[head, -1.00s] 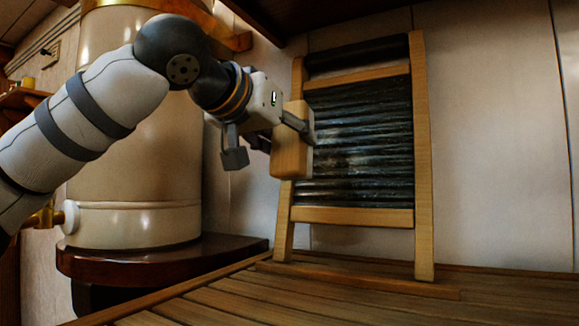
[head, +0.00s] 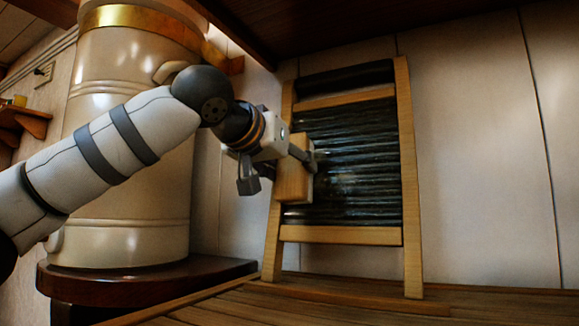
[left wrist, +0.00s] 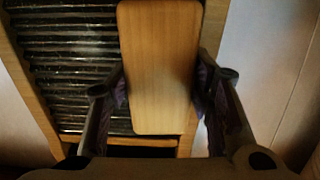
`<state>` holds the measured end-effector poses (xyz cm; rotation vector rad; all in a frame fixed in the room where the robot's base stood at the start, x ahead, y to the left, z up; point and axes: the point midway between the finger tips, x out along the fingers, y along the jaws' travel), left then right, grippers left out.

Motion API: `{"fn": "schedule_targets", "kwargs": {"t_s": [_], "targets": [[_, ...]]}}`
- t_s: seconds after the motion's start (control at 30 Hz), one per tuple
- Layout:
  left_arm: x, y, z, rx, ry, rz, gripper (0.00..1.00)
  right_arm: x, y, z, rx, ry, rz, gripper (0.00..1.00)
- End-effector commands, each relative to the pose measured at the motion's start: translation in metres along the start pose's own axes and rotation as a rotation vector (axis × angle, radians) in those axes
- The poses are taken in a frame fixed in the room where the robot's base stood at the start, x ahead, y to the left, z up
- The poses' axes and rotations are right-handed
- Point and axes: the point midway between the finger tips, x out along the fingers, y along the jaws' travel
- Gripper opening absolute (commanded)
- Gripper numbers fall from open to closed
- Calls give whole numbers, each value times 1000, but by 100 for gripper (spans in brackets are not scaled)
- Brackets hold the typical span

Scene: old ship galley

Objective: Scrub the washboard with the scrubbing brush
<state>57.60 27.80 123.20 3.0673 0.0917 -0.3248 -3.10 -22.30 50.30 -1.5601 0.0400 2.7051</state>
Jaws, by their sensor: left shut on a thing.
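The washboard (head: 350,190) leans against the wall, with a wooden frame and dark ridged metal; a pale patch shows on the ridges. It also shows in the left wrist view (left wrist: 65,50). My left gripper (head: 303,160) is shut on the wooden scrubbing brush (head: 291,182), held at the left part of the ridged panel. The brush's flat wooden back (left wrist: 158,70) fills the middle of the left wrist view, between the two fingers. Its bristle side faces the board and is mostly hidden, so I cannot tell whether it touches. My right gripper is not in view.
A large cream cylindrical container (head: 135,190) with a brass band stands on a dark wooden base (head: 150,277) at the left, behind my left arm. The slatted counter (head: 270,305) in front of the board is clear. A dark overhang (head: 300,30) is above.

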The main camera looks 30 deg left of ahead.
Motion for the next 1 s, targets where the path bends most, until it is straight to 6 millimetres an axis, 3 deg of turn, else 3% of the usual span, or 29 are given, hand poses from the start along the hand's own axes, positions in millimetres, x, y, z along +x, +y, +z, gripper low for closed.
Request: {"fn": "schedule_targets", "kwargs": {"t_s": [1.0], "targets": [[17,0,0,0,0,1,5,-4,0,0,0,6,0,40]]}}
